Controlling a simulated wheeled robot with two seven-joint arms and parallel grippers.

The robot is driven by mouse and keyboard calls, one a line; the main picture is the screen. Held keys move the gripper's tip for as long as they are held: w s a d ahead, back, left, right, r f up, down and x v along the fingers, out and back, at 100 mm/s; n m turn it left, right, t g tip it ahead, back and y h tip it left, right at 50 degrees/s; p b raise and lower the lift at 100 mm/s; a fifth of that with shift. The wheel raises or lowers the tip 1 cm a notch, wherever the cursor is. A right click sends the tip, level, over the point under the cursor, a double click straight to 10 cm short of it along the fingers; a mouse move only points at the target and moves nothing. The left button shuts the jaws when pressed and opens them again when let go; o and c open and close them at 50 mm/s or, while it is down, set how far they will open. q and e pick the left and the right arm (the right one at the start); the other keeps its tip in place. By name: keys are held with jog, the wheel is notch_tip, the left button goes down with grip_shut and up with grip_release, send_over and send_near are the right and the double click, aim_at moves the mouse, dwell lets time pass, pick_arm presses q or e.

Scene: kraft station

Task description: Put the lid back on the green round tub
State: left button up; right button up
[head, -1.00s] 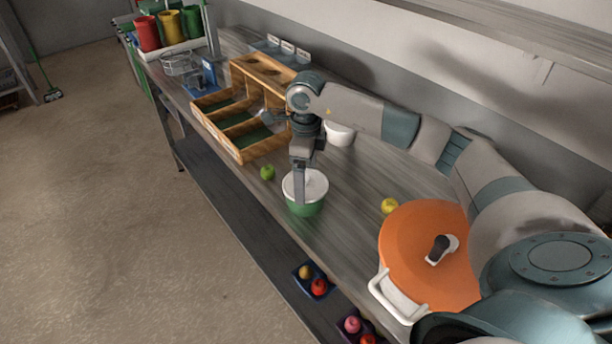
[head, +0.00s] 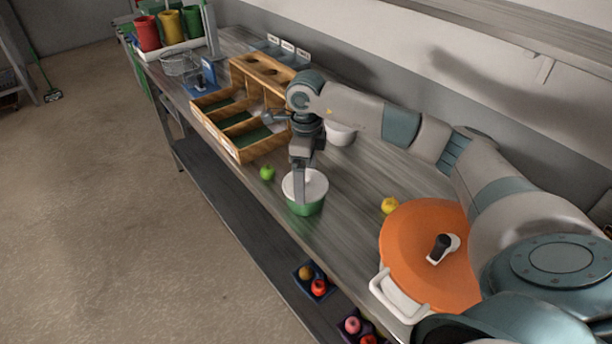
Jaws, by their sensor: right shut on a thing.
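The green round tub (head: 306,208) stands on the grey bench near its front edge. Its white lid (head: 316,185) lies over the top of the tub and looks about level; whether it is fully seated I cannot tell. My right gripper (head: 299,198) points down from above, shut on the lid, with its fingers over the lid's left half. The fingers hide part of the lid. My left gripper is not in view.
A green apple (head: 267,173) is left of the tub, and a wooden divided box (head: 240,155) behind it. A white bowl (head: 341,134) stands near the wall. A yellow fruit (head: 390,205) and a large orange-lidded pot (head: 415,245) are to the right.

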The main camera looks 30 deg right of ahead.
jog(key=shift+b, duration=0.3)
dwell(0.5)
dwell(0.4)
jog(key=o, duration=0.7)
jog(key=shift+r, duration=0.15)
jog(key=shift+r+p, duration=1.55)
jog(key=shift+r, duration=1.8)
grip_shut()
